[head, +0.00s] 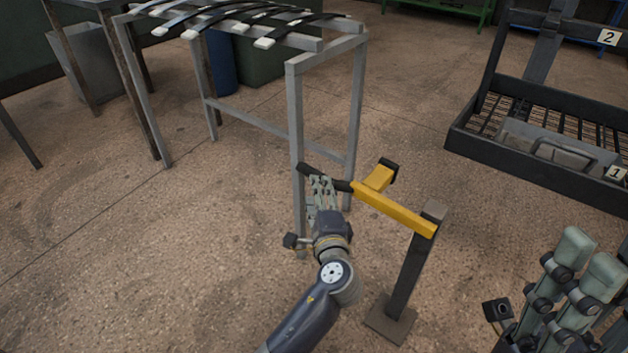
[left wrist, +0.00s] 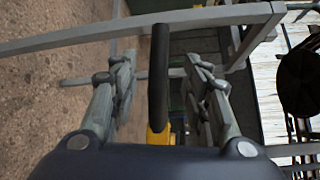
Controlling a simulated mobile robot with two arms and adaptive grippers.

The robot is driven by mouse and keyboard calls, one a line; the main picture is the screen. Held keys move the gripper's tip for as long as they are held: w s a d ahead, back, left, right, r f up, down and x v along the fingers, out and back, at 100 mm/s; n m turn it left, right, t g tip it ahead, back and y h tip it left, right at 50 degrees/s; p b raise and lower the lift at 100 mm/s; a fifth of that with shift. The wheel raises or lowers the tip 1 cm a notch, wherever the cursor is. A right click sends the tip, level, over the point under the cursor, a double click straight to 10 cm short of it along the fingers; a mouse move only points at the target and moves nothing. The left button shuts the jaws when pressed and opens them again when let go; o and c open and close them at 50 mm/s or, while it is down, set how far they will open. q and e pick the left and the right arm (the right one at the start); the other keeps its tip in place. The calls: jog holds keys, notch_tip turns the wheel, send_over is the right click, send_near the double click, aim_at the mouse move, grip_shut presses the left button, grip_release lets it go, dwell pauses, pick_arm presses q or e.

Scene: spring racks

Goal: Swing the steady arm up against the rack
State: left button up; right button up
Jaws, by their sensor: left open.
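The steady arm (head: 395,208) is a yellow bar on a dark post (head: 410,265) with a square foot. Its black handle (head: 338,184) reaches left towards the front leg of the grey rack (head: 297,130); I cannot tell whether they touch. My left gripper (head: 320,184) is open at the handle. In the left wrist view, the black handle (left wrist: 159,75) stands between the spread fingers (left wrist: 160,88), with a gap on both sides. My right gripper (head: 590,262) is at the bottom right, away from the arm, its lower part cut off.
Dark leaf springs (head: 240,18) with pale ends lie across the rack top. A yellow stub with a black end (head: 388,168) rises from the bar. A black crate (head: 490,150) with numbered tags stands at right.

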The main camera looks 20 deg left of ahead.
aim_at(314, 173)
pick_arm(q)
jog(key=b+x, duration=0.2)
jog(key=x, duration=0.5)
jog(key=shift+w+a+f, duration=0.15)
jog(key=shift+w+f, duration=0.05)
jog(key=shift+w, duration=0.1)
jog(key=shift+w+a, duration=0.3)
jog(key=shift+w, duration=0.3)
jog(key=shift+r, duration=0.1)
grip_shut()
